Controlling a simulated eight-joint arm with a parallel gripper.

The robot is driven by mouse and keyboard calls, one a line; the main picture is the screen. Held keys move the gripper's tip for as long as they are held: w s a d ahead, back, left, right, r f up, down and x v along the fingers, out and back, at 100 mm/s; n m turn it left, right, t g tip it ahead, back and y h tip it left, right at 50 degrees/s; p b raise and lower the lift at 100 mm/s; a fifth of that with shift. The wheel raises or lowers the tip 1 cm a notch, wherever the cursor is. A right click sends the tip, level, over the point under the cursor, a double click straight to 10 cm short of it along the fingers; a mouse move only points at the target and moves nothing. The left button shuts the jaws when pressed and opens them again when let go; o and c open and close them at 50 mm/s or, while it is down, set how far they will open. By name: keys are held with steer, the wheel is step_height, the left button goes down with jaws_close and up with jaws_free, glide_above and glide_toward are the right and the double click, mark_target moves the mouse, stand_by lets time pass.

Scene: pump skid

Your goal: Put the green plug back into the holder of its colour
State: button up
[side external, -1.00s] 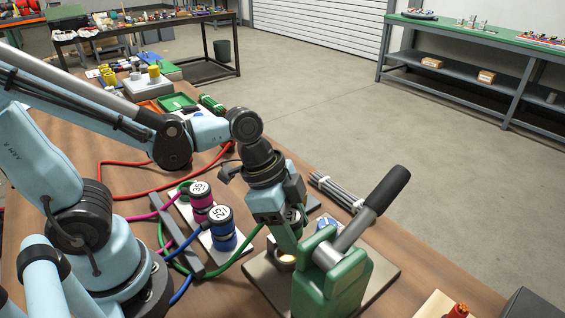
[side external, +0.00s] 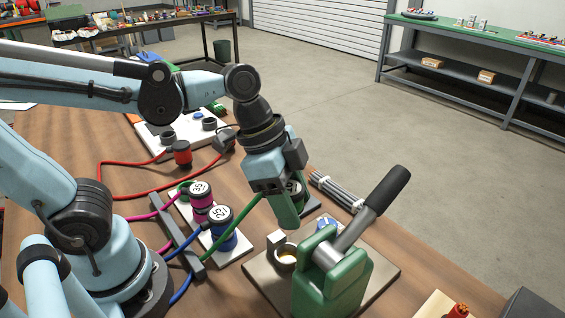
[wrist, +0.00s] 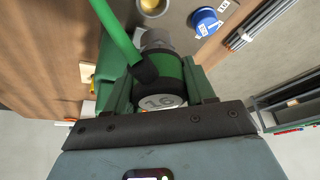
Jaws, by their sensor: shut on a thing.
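My gripper (side external: 288,220) is shut on the green plug (side external: 296,188), just above the socket (side external: 286,256) beside the green lever pump. In the wrist view the plug (wrist: 168,78) sits between the fingers, its cap marked 16 and its green cable (wrist: 115,30) leading up and away. In the side view a finger hides much of the plug. A white holder plate (side external: 235,255) carries a magenta plug (side external: 202,205) and a blue plug (side external: 222,230). A green ring (side external: 184,186), likely the green holder, shows partly behind the magenta plug.
The green pump body (side external: 330,285) with its thick black-tipped handle (side external: 370,210) stands close right of my gripper. A grey bar (side external: 178,235) and cables lie left of the plate. A bundle of grey rods (side external: 336,190) lies behind. A red plug (side external: 182,153) stands farther back.

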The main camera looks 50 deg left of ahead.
steer(key=shift+a, duration=0.15)
steer(key=shift+w+a, duration=0.15)
steer(key=shift+a, duration=0.2)
steer(key=w+a+n+t+y, duration=0.15)
steer(key=a+n, duration=0.45)
steer(key=a, duration=0.8)
steer(key=s+a+f+n+y, duration=0.15)
steer(key=s+a+n, duration=0.25)
steer(key=a, duration=0.4)
steer(key=s+a+n+y, duration=0.2)
steer(key=s+a+n, duration=0.1)
steer(key=s+a, duration=0.3)
steer(key=shift+t+h, duration=0.3)
steer(key=shift+t, duration=0.05)
steer(key=shift+s+a+x, duration=0.1)
steer(key=shift+a+x, duration=0.05)
steer(key=shift+x, duration=0.75)
steer(key=shift+s+a+x, duration=0.1)
steer(key=shift+a+x, duration=0.05)
steer(key=shift+x, duration=0.7)
steer(key=shift+s+a+x, duration=0.1)
steer(key=shift+s+x, duration=0.05)
steer(key=shift+x, duration=0.75)
steer(key=shift+f, duration=1.8)
steer(key=o, duration=1.4)
steer(key=shift+c, duration=0.2)
